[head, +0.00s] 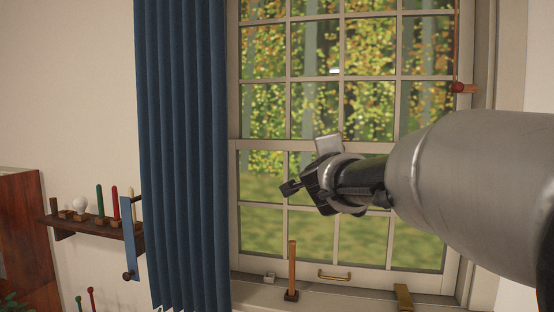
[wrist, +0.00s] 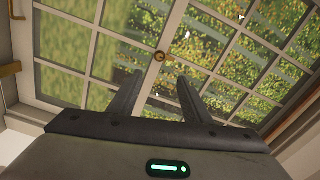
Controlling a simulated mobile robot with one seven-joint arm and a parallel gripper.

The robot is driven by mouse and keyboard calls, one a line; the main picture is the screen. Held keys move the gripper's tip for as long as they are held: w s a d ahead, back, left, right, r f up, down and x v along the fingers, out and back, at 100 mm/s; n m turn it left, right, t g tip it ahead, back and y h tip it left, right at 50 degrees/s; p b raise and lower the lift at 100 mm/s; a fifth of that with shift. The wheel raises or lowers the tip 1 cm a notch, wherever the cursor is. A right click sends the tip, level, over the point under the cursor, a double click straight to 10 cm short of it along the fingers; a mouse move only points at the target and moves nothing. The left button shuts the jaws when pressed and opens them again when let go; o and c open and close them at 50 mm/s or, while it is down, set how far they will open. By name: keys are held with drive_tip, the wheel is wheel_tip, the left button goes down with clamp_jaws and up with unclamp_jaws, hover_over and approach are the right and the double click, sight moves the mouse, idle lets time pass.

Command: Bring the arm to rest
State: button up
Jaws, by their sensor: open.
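My gripper (head: 290,188) is at the end of my grey arm, which reaches in from the right in the head view, in front of the window (head: 335,143). In the wrist view my gripper (wrist: 156,80) shows two dark fingers spread apart, with nothing between them but the window behind. A small round brass-coloured knob or latch (wrist: 160,57) shows on the window frame beyond the fingertips. The gripper touches nothing that I can see.
A blue curtain (head: 182,150) hangs left of the window. A wall shelf (head: 95,226) holds small pegs and a white bulb-like object (head: 80,204). An orange-brown stick on a dark base (head: 292,268) stands on the sill. A brass handle (head: 334,276) is on the lower sash.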

drive_tip(key=s+a+f+n+g+y, duration=0.3)
drive_tip(key=s+a+f+n+y, duration=0.45)
drive_tip(key=s+n, duration=0.35)
drive_tip(key=s+d+f+n+g+h, duration=0.25)
drive_tip(key=s+f+n+g, duration=0.5)
drive_tip(key=s+f, duration=1.35)
wheel_tip(320, 180, up, 22)
drive_tip(key=s+d+g+p, duration=0.1)
drive_tip(key=s+p, duration=0.1)
drive_tip(key=p, duration=1.8)
drive_tip(key=shift+y+p, duration=0.3)
drive_tip(key=shift+p, duration=0.1)
